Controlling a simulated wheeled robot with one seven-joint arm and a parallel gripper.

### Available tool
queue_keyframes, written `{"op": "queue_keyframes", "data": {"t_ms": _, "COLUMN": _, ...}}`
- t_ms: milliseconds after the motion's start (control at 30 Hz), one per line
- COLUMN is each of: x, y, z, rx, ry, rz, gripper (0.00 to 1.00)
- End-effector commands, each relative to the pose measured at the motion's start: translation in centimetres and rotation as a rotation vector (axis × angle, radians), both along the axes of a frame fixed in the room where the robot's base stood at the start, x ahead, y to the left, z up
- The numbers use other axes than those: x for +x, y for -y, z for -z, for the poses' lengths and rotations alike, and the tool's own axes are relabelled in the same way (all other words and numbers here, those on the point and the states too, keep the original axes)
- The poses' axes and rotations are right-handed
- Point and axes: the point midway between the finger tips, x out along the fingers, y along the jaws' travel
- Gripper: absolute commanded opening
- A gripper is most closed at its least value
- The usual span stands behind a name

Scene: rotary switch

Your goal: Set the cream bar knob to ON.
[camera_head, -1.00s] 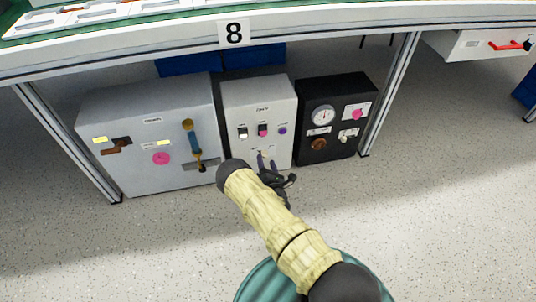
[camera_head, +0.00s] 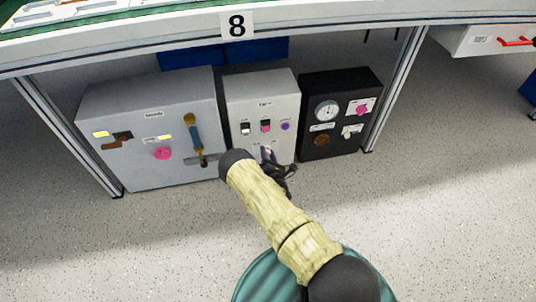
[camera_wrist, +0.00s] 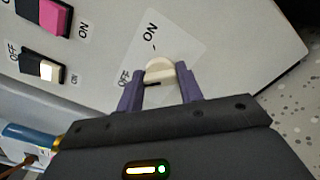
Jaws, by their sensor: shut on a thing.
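The cream bar knob (camera_wrist: 159,69) is on a pale label plate on the front of the white box, with ON printed above it and OFF to its lower left in the wrist view. My gripper (camera_wrist: 161,79) is shut on the knob, one purple finger on each side. In the head view my gripper (camera_head: 278,163) is at the lower front of the white box (camera_head: 250,90), and my arm and gripper hide most of the knob there. I cannot tell exactly which mark the knob points to.
A pink rocker switch (camera_wrist: 48,14) and a cream rocker switch (camera_wrist: 42,69) sit beside the knob. A larger grey box (camera_head: 150,100) stands to the left and a black box (camera_head: 318,95) to the right, all under the table (camera_head: 150,46). Open floor lies in front.

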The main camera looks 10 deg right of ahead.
Motion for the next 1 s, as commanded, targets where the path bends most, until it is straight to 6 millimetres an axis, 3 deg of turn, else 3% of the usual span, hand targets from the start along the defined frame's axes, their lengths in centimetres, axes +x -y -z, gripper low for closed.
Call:
{"op": "queue_keyframes", "data": {"t_ms": 367, "x": 0.07, "y": 0.13, "z": -0.10, "rx": 0.138, "ry": -0.001, "rz": 0.003, "gripper": 0.14}}
{"op": "queue_keyframes", "data": {"t_ms": 1000, "x": 0.13, "y": 0.37, "z": 0.00, "rx": 0.708, "ry": 0.001, "rz": 0.006, "gripper": 0.14}}
